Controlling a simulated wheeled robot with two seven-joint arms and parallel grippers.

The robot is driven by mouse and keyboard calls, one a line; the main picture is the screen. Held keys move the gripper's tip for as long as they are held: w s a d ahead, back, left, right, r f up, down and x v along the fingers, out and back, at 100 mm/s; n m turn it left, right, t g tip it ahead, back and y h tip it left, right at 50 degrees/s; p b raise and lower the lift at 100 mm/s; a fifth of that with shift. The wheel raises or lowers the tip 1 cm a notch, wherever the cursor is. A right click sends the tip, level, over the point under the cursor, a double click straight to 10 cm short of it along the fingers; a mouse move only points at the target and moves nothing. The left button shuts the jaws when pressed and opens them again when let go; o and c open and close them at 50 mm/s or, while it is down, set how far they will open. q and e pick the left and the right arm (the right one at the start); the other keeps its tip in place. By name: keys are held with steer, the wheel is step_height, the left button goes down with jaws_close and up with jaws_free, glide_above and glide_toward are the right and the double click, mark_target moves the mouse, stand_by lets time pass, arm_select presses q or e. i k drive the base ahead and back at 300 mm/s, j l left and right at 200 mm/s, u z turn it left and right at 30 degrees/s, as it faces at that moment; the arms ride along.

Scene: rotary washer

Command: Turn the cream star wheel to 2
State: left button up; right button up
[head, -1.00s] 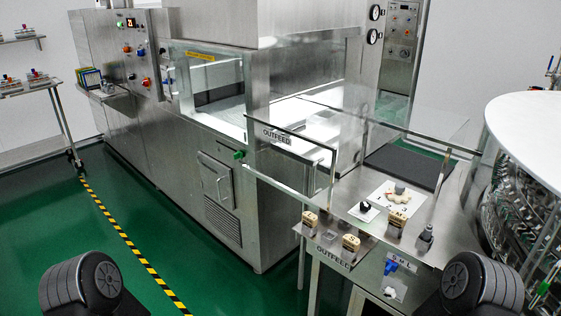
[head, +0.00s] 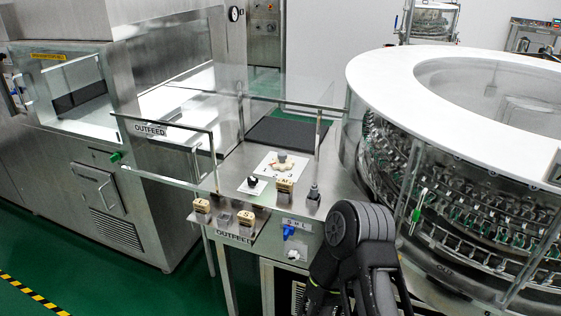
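The cream star wheel (head: 278,164) sits on a white plate (head: 269,173) on the steel outfeed table, with a grey knob at its back. The numbers round it are too small to read. A small black knob on a white plate (head: 252,186) is in front of it to the left. My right arm shows at the lower right, in front of the table's corner and well short of the wheel. Its gripper fingers are not visible. My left gripper is not in view.
A dark grey peg (head: 313,196) is to the right. A clear guard (head: 180,149) rises at left. The round glass-sided washer (head: 450,190) fills the right side.

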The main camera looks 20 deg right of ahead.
mark_target(282, 162)
steer(key=i+j+z, duration=0.1)
steer(key=i+j, duration=0.4)
steer(key=i+j+z, duration=0.1)
steer(key=i+j, duration=0.35)
steer(key=j, duration=0.15)
